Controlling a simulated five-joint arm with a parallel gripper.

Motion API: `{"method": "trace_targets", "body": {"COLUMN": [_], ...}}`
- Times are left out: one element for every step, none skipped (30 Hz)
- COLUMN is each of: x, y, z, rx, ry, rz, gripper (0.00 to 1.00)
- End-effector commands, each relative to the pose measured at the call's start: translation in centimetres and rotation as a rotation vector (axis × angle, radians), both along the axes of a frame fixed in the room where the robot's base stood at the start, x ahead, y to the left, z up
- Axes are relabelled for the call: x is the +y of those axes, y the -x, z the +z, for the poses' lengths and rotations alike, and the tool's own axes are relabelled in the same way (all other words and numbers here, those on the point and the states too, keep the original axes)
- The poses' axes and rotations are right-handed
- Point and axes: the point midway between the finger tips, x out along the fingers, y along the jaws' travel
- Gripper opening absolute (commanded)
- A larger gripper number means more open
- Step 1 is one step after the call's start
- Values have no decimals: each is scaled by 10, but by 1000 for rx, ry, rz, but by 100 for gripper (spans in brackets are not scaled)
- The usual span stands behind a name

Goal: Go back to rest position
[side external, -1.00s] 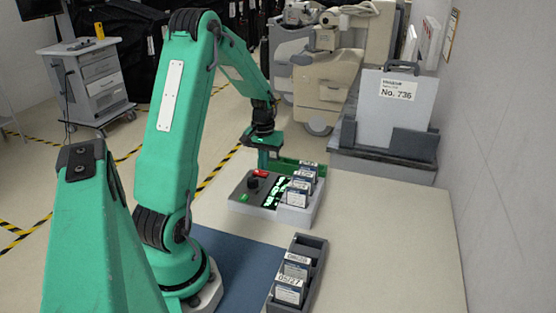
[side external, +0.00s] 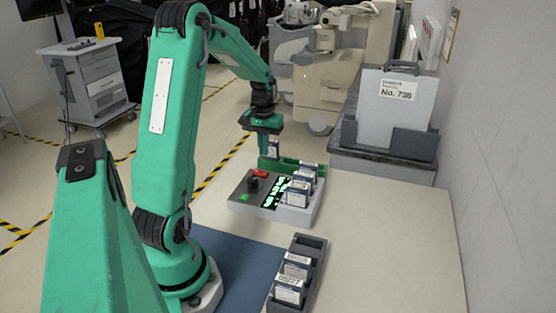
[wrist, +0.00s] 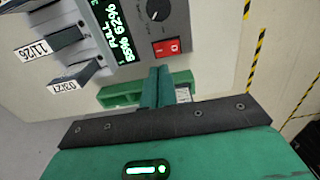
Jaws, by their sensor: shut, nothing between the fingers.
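My gripper (side external: 264,148) is shut and empty, pointing down above the left end of a green tray (side external: 287,162) behind the grey device. In the wrist view its green fingers (wrist: 158,90) are together over the tray (wrist: 118,96). A small dark block with a white label (side external: 273,149) is right beside the fingers at that end of the tray. Its label shows just right of the fingers in the wrist view (wrist: 183,94). The block's lower part and its seat in the tray are hard to make out.
The grey device (side external: 240,203) has a lit display, a knob, a red switch and several labelled blocks (side external: 298,194). A dark rack (side external: 313,250) with labelled blocks stands in front. A large case (side external: 395,110) stands behind. The table's right side is clear.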

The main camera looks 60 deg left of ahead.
Motion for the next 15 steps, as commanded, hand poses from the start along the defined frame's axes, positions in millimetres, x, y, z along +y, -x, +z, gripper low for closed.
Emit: {"method": "trace_targets", "body": {"x": [0,0,0,0,0,0,0,0,0,0,0,-1,-1,-2,-4], "y": [0,0,0,0,0,0,0,0,0,0,0,0,0,-1,-1], "z": [1,2,2,2,2,2,2,2,2,2,2,3,3,4,6], "rx": [0,0,0,0,1,0,0,0,0,0,0,-1,-1,-3,-5], "ry": [0,0,0,0,1,0,0,0,0,0,0,-1,-1,-3,-5], "rz": [0,0,0,0,0,0,0,0,0,0,0,-1,-3,-5,-10], "gripper": [0,0,0,0,0,0,0,0,0,0,0,0,0,0,0]}}
